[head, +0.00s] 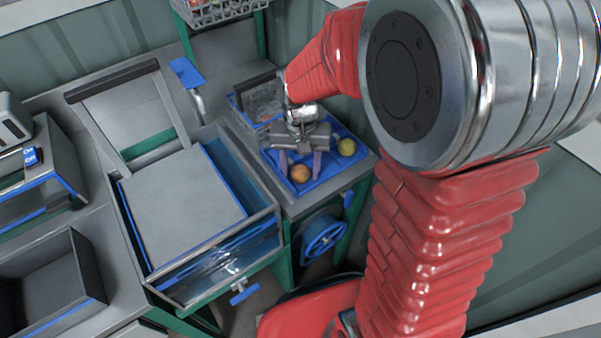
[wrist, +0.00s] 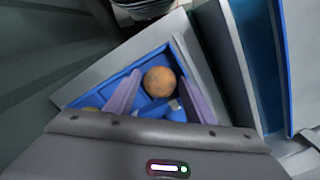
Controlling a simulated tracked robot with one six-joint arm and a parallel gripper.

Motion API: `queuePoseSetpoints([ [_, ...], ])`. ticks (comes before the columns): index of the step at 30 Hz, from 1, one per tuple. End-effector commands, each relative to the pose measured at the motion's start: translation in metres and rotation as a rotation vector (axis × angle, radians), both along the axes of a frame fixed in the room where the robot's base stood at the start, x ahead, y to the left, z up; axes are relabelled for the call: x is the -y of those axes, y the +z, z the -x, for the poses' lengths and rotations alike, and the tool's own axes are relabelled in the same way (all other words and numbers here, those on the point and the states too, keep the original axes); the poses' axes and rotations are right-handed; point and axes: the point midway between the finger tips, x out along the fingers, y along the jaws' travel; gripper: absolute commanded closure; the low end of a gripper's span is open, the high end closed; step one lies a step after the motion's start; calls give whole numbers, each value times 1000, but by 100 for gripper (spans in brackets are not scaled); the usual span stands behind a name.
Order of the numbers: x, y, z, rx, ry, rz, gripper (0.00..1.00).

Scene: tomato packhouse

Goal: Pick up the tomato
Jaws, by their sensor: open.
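An orange tomato (head: 300,174) lies on a blue tray (head: 322,178) on a grey stand. A yellow tomato (head: 346,147) lies to its right on the same tray. My gripper (head: 299,163) is over the tray, its two fingers apart and pointing down beside the orange tomato. In the wrist view the orange tomato (wrist: 159,82) shows between and just beyond the open fingers (wrist: 160,85), with nothing held. A sliver of yellow (wrist: 90,109) shows at the left, mostly hidden by the gripper body.
A clear crate (head: 262,100) stands behind the tray. A steel tank with a grey lid (head: 185,205) stands close on the left, with a blue valve handle (head: 245,293). A blue handwheel (head: 324,236) is below the tray. An empty grey bin (head: 50,290) is at lower left.

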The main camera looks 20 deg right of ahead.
Motion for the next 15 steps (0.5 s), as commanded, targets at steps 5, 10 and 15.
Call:
queuePoseSetpoints([
  [5,0,0,0,0,0,0,51],
  [10,0,0,0,0,0,0,51],
  [15,0,0,0,0,0,0,63],
])
